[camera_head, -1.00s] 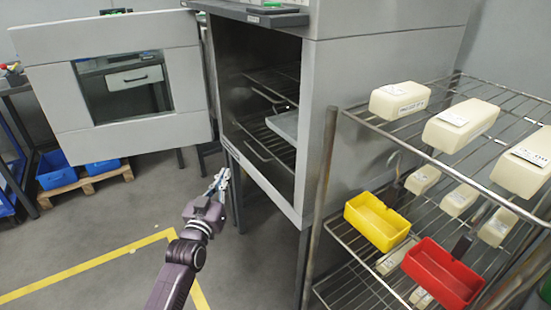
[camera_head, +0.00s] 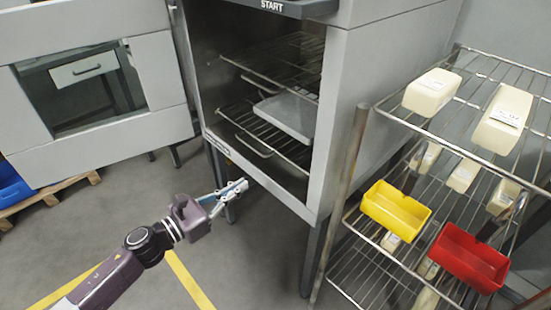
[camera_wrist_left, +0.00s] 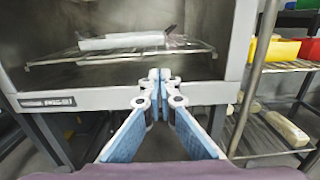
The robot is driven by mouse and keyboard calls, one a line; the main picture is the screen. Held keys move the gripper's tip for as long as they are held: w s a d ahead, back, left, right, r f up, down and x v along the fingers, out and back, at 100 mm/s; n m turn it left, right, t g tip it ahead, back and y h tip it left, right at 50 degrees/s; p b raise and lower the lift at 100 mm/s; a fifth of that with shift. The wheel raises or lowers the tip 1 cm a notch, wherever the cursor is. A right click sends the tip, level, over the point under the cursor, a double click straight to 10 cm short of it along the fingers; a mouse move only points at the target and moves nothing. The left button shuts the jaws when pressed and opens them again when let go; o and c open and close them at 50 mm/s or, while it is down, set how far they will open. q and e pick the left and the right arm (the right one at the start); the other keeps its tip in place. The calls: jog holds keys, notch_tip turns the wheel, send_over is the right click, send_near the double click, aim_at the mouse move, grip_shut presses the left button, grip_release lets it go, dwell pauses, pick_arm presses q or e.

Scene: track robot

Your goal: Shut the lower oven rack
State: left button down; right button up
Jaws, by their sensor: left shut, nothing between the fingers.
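The lower oven rack (camera_head: 262,131) is a wire shelf with a looped front handle, in the lower part of the open oven (camera_head: 345,110). A grey tray (camera_head: 287,113) rests on it. In the left wrist view the rack (camera_wrist_left: 190,46) and tray (camera_wrist_left: 120,41) are above the oven's front sill. I cannot tell exactly how far out the rack stands. My left gripper (camera_head: 241,186) is shut and empty, outside the oven, below and in front of the rack, not touching it. Its blue-padded fingers (camera_wrist_left: 160,76) show in the left wrist view. My right gripper is not in view.
The oven door (camera_head: 95,80) is swung open to the left. An upper rack (camera_head: 285,60) sits above the lower one. A wire shelf unit (camera_head: 400,165) with pale blocks, a yellow bin (camera_head: 396,209) and a red bin (camera_head: 467,257) stands right. Floor before the oven is clear.

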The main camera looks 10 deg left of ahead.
pick_arm(q)
send_near(287, 154)
jog(key=x, duration=0.4)
jog(key=shift+w+d+f+p, duration=0.15)
jog(key=shift+w+d+p, duration=0.05)
jog(key=shift+d+p, duration=0.1)
jog(key=shift+w+d, duration=0.1)
jog(key=shift+w, duration=0.1)
jog(key=shift+w+d, duration=0.1)
jog(key=shift+w, duration=0.05)
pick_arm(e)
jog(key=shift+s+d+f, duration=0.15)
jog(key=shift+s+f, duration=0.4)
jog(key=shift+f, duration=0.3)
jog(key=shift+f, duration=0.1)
pick_arm(q)
jog(key=b+x, duration=0.2)
jog(key=x, duration=0.2)
jog(key=shift+w+f, duration=0.1)
jog(key=shift+f, duration=0.05)
jog(key=shift+w+d, duration=0.15)
jog(key=shift+r, duration=0.3)
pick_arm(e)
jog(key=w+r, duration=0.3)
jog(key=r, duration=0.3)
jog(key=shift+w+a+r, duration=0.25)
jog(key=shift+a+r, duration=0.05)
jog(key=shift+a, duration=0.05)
